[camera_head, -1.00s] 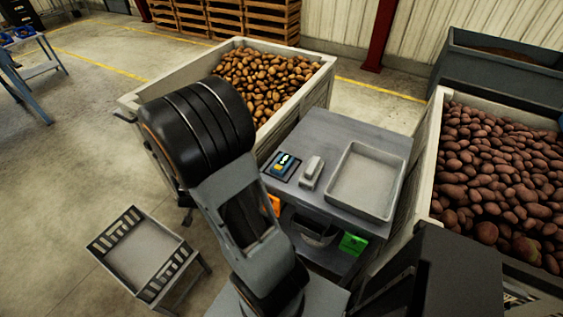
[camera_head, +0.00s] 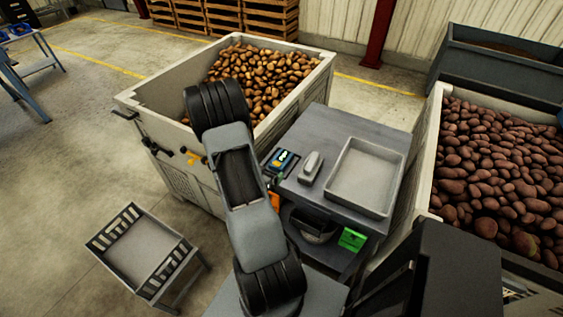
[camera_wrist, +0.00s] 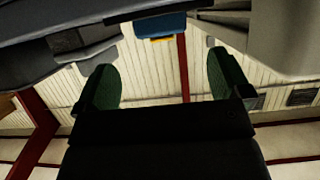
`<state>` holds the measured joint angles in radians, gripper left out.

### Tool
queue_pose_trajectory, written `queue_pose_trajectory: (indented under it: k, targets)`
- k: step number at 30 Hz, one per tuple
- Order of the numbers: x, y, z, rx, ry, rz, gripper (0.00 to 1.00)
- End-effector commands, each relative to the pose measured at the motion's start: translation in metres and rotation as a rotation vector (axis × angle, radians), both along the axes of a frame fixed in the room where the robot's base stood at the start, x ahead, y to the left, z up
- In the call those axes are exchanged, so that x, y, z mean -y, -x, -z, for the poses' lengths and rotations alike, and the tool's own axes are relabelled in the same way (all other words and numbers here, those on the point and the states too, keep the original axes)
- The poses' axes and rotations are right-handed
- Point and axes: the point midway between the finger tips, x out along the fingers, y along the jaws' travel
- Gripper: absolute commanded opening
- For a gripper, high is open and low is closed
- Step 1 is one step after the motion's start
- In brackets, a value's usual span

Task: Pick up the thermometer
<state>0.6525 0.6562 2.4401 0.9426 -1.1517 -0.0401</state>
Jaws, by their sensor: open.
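The thermometer (camera_head: 283,161) appears to be the small blue device with a lit display and yellow marks, lying on a dark patch at the left end of the grey bench top (camera_head: 336,128). In the head view my arm hides most of the gripper, near the bench's left edge.
A pale handheld object (camera_head: 311,167) lies just right of the thermometer, then a shallow grey tray (camera_head: 331,184). Potato crates stand behind (camera_head: 155,97) and right (camera_head: 430,150) of the bench. A low slatted stand (camera_head: 143,247) is on the floor at left.

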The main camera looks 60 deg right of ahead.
Motion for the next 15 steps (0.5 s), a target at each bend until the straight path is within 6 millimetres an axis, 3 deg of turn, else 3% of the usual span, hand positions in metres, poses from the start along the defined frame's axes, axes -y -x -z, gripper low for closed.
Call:
queue_pose_trajectory:
  k: [8,15]
  targets:
    - [0.016,0.001,0.005,-0.001,-0.001,0.002,0.96]
    - [0.046,-0.001,0.013,0.000,-0.001,0.003,0.96]
